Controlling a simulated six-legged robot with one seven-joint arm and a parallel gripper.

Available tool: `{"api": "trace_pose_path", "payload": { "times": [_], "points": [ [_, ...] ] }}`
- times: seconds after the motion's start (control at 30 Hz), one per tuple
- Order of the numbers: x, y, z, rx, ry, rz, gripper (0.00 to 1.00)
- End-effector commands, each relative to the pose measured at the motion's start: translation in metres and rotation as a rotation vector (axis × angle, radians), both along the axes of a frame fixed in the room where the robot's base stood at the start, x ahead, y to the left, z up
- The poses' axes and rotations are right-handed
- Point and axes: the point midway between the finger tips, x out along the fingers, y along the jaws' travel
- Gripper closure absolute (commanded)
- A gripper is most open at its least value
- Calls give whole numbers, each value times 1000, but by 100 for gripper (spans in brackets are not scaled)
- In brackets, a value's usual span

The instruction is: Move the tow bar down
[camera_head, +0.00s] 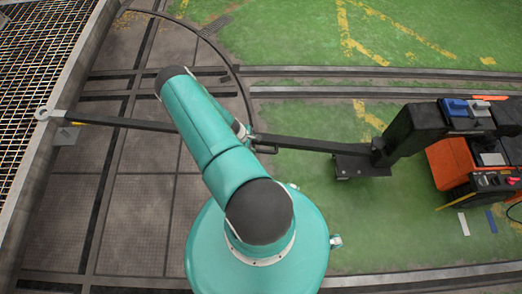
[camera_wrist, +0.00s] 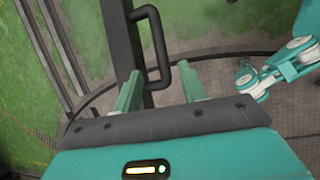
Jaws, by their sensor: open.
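The tow bar (camera_head: 310,144) is a long dark bar across the head view. It runs from a pale ring end (camera_head: 43,114) at the left to a machine at the right, and my arm hides part of its middle. A small black handle (camera_head: 266,149) sticks out from the bar beside my arm. In the wrist view the bar (camera_wrist: 124,40) and its looped handle (camera_wrist: 163,45) lie ahead of my gripper (camera_wrist: 160,88). The two teal fingers are apart, with the bar and the handle's lower end showing between them. I cannot tell whether they touch.
A black and orange machine (camera_head: 450,160) stands at the right, joined to the bar. A yellow grating (camera_head: 35,60) with a pale edge lies at the left. Grey turntable plates (camera_head: 130,200) and rails lie below, with green floor (camera_head: 300,30) around.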

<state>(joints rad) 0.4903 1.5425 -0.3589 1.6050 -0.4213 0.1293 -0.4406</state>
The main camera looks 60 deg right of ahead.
Motion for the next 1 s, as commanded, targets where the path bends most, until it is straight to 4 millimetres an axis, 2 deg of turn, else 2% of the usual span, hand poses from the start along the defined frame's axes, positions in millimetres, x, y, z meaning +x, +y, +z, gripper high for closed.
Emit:
{"api": "trace_pose_path", "payload": {
  "times": [0.03,0.3,0.5,0.67,0.9,1.0],
  "points": [
    [-5,-3,-10,1,1,-1,59],
    [-19,-18,-57,1,1,-1,59],
    [-27,-26,-82,0,0,0,59],
    [-29,-29,-90,0,-1,-1,59],
    [-30,-29,-91,0,0,0,59],
    [-30,-29,-91,0,0,0,76]
  ]
}}
